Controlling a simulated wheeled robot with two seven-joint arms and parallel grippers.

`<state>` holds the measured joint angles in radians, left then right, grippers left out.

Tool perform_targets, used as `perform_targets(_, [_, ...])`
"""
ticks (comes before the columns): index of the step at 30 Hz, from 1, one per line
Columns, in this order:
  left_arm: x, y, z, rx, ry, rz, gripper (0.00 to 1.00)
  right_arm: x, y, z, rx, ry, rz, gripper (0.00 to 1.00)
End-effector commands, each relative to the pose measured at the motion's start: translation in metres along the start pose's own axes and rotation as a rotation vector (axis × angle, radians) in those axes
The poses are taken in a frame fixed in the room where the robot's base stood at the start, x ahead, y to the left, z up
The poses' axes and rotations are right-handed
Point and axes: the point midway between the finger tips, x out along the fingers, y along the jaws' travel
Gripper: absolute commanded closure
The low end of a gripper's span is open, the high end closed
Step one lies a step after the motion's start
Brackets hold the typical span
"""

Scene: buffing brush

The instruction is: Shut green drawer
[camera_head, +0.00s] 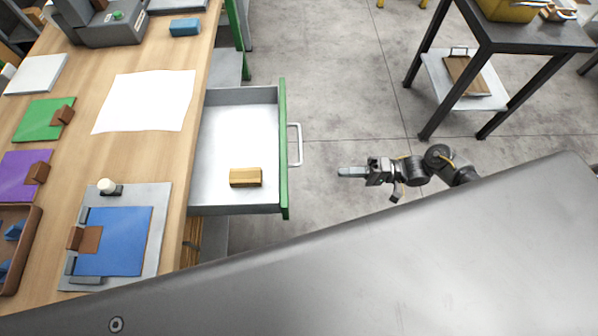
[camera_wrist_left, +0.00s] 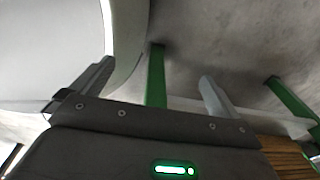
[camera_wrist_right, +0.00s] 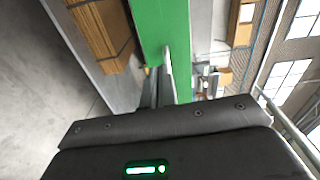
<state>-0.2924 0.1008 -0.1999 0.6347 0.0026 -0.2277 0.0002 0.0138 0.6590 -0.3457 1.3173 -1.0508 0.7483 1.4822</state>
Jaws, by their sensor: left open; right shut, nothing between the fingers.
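The green-fronted drawer (camera_head: 284,150) is pulled out from the right side of the wooden workbench in the head view. Its pale bar handle (camera_head: 297,145) faces right. A wooden block-like item (camera_head: 245,177), perhaps the brush, lies inside on the drawer floor. My right gripper (camera_head: 345,171) is shut and empty, right of the handle and apart from it, pointing left. In the right wrist view its closed fingers (camera_wrist_right: 162,85) point at a green panel (camera_wrist_right: 163,25). My left gripper (camera_wrist_left: 155,88) is open and empty in its wrist view; it does not show in the head view.
The workbench (camera_head: 120,150) holds white paper (camera_head: 147,100), a blue pad (camera_head: 115,241), coloured sheets and a blue block (camera_head: 185,27). A dark table (camera_head: 530,36) stands at upper right.

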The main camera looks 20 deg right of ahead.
Motion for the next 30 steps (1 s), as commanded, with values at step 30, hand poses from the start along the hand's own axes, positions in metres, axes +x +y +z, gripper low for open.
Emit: perform_targets(30, [0.003, 0.009, 0.01, -0.003, -0.013, 0.01, 0.0, 0.127, -0.013, 0.007, 0.041, -0.031, -0.025, 1.0])
